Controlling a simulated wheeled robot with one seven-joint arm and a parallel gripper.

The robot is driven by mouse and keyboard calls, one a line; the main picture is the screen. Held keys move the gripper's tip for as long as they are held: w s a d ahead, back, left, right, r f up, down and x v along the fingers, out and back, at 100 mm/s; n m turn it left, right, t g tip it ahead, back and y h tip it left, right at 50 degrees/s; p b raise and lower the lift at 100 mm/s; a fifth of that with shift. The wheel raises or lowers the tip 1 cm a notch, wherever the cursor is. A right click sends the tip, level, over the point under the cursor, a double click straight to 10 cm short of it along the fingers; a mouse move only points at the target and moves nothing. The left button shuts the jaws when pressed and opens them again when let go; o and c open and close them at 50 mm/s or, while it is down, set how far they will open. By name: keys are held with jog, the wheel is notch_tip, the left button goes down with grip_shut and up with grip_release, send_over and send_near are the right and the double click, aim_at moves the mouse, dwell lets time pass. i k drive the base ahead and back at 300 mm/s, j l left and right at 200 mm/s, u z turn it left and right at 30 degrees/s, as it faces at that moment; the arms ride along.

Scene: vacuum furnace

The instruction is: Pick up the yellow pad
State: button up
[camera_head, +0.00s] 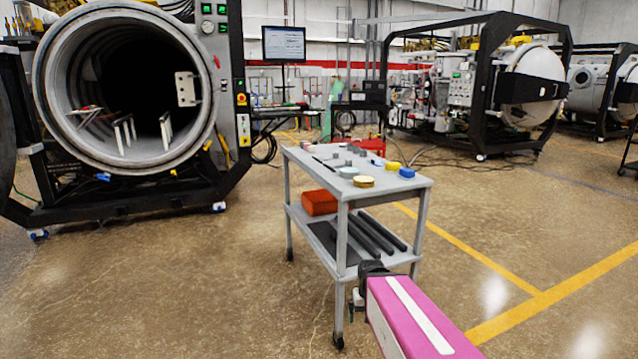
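A grey two-shelf cart (310,240) stands in the middle of the view. On its top, near the front edge, lies a flat round yellow-tan disc (363,182). A small brighter yellow piece (393,166) sits farther back toward the right edge, beside a blue piece (407,173). I cannot tell for certain which of the two is the yellow pad. My arm reaches in from the bottom right, with my gripper (356,300) low in front of the cart, below the top shelf and apart from both yellow things. Its fingers are small and partly hidden, so their opening is unclear.
A pale round disc (349,171) and several small grey parts share the cart top. An orange-red box (320,202) and dark bars (372,235) lie on the lower shelf. An open furnace (135,85) stands at the left. The floor right of the cart is clear.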

aim_at(392, 167)
jog(key=i+l, duration=0.15)
jog(key=l, duration=0.3)
jog(key=i+l, duration=0.1)
jog(key=l, duration=0.35)
jog(key=i+l, duration=0.15)
jog(key=l, duration=0.3)
jog(key=u, duration=0.05)
